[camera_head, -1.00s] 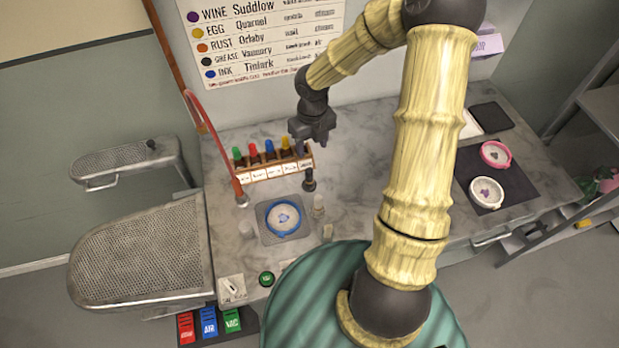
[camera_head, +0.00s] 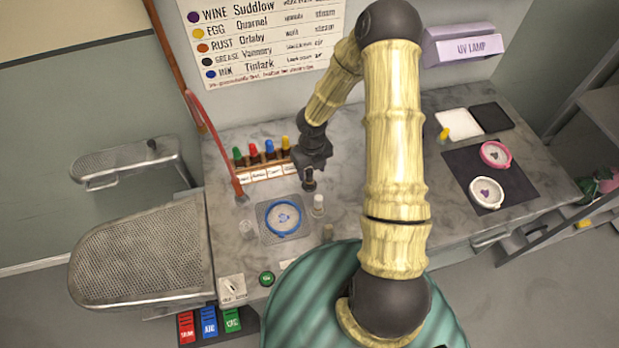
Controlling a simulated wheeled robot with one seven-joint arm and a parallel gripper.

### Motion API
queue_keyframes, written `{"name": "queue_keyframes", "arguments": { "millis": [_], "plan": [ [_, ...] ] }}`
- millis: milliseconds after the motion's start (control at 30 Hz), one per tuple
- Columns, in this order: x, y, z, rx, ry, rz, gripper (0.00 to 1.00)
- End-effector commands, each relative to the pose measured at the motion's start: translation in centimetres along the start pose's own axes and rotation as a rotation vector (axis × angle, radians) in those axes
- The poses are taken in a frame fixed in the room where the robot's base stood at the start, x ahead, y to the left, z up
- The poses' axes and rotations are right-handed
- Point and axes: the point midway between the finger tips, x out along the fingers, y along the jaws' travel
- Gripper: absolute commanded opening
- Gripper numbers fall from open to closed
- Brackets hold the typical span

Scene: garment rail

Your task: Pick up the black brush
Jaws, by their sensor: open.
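A small dark upright item, which looks like the black brush (camera_head: 309,185), stands on the grey marble counter (camera_head: 345,190) just in front of the bottle rack. My gripper (camera_head: 310,168) points down at its top, and the two overlap in this view. My gripper is open; I cannot tell whether its fingers are around the item or only above it. The item's upper end is partly hidden by my gripper.
The rack (camera_head: 262,174) holds green-, red-, blue- and yellow-topped bottles; its right end is hidden. A red hose (camera_head: 205,125) hangs left. A UV lamp (camera_head: 470,47) is back right.

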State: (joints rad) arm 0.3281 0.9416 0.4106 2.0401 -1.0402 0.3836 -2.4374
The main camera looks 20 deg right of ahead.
Motion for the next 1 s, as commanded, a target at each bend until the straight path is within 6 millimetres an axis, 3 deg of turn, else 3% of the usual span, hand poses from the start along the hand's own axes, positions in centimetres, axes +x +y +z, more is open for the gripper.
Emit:
{"name": "queue_keyframes", "arguments": {
  "millis": [167, 533, 1000],
  "plan": [
    [0.6, 0.2, 0.1, -0.001, 0.001, 0.001, 0.52],
    [5.1, 0.5, 0.3, -0.001, 0.002, 0.0, 0.52],
    [5.2, 0.5, 0.3, 0.0, 0.001, 0.0, 0.52]
  ]
}}
